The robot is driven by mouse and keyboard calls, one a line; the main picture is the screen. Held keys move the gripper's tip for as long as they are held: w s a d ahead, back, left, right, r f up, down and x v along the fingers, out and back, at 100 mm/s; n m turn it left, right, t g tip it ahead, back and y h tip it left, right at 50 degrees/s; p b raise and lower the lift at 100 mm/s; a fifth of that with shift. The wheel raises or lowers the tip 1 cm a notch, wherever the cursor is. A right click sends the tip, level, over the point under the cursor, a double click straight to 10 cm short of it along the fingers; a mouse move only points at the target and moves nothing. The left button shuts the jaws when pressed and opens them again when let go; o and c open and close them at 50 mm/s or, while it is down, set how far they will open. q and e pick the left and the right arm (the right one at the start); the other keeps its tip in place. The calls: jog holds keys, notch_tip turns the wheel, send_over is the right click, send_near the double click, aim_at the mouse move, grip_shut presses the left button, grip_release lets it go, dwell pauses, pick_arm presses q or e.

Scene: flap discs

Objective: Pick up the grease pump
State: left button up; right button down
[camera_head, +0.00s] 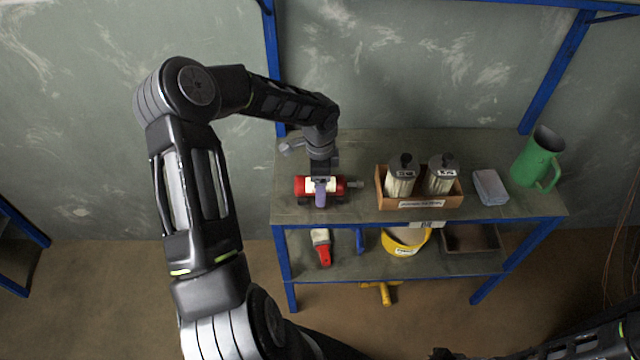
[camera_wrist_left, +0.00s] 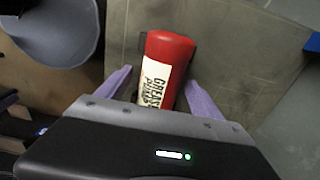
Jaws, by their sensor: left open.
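The grease pump (camera_head: 337,186) is a red cylinder with a white label and a metal end. It lies on the top shelf of the bench, near its left front. My left gripper (camera_head: 320,190) reaches down over its middle from above. In the left wrist view the pump (camera_wrist_left: 172,50) lies between the two purple fingers of my open left gripper (camera_wrist_left: 158,76), one on each side. Its "GREASE PUMP" label shows, and its near part is hidden by the gripper body. My right arm enters at the bottom right, with its gripper out of view.
A wooden box (camera_head: 420,203) with two canisters stands right of the pump. A grey block (camera_head: 490,187) and a green jug (camera_head: 537,160) stand farther right. The lower shelf holds a red-and-white tool (camera_head: 322,247), a yellow container (camera_head: 404,243) and a dark tray (camera_head: 470,239).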

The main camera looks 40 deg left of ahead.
pick_arm(q)
jog(key=shift+c, duration=0.5)
grip_shut()
dwell(0.4)
